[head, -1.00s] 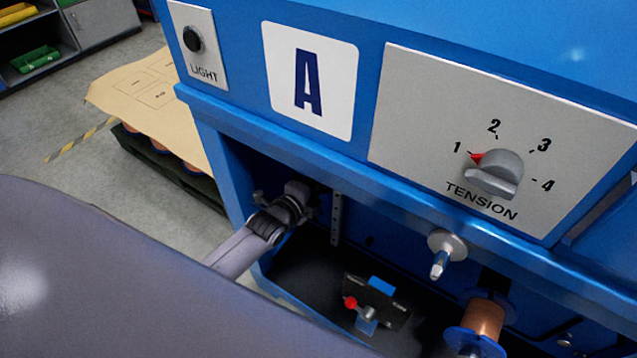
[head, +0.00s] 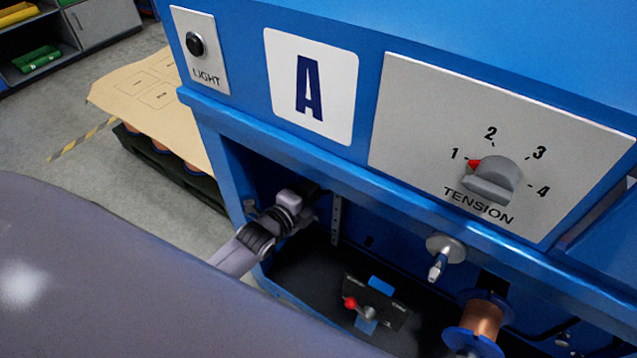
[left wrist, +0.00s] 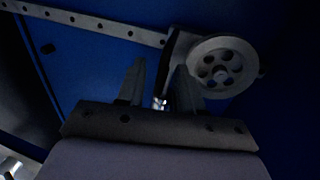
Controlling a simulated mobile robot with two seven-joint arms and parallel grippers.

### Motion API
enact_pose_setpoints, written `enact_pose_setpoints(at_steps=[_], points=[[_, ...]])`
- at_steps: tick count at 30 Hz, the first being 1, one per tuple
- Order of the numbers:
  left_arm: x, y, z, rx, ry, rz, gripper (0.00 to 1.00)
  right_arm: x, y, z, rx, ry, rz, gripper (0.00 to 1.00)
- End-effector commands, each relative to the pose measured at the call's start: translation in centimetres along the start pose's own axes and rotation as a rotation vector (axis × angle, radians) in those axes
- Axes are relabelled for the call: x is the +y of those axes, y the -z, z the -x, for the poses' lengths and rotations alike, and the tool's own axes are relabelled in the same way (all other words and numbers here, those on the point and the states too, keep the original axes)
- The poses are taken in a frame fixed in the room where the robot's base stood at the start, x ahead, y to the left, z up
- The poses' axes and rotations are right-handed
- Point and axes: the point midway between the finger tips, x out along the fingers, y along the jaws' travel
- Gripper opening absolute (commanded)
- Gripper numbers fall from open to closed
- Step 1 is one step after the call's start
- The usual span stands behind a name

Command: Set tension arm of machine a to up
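Machine A, marked by its letter plate (head: 311,86), is a blue cabinet with an open bay below its panel. My left gripper (head: 318,190) reaches into the bay from the left, just under the front ledge; its fingers are dark and hard to make out there. In the left wrist view the gripper (left wrist: 160,78) has its two fingers apart. A grey spoked pulley wheel (left wrist: 222,66) on a dark bracket is just beyond and right of the right finger; contact cannot be told. A perforated bar (left wrist: 90,22) runs to that bracket. My right gripper is not in view.
A tension dial (head: 492,180) points at 1. Below are a metal peg (head: 440,254), a copper spool (head: 483,320) and a red-knobbed lever (head: 351,303) on a black plate. The ledge (head: 290,140) overhangs the arm. A pallet with cardboard (head: 150,95) stands left.

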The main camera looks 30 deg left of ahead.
Motion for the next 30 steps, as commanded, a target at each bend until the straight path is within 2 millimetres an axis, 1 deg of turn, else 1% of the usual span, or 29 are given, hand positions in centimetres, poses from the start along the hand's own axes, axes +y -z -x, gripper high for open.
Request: enact_pose_setpoints(at_steps=[1, 3, 9, 13, 27, 30], points=[[-0.1, 0.0, 0.9, 0.0, -0.002, 0.0, 0.36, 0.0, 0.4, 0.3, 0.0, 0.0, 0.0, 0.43], [-0.2, 0.0, 1.8, 0.0, -0.001, 0.0, 0.36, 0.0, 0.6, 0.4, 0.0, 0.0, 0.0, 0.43], [-0.1, 0.0, 3.6, 0.0, -0.001, 0.0, 0.36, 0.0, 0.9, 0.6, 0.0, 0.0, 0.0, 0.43], [0.0, 0.0, 4.0, 0.0, -0.001, 0.0, 0.36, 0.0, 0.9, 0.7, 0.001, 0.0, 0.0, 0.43], [0.0, 0.0, 3.9, 0.0, 0.0, 0.0, 0.36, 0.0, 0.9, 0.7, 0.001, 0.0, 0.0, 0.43], [0.2, 0.2, 4.2, 0.002, -0.008, 0.028, 0.36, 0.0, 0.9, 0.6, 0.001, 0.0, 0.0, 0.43]])
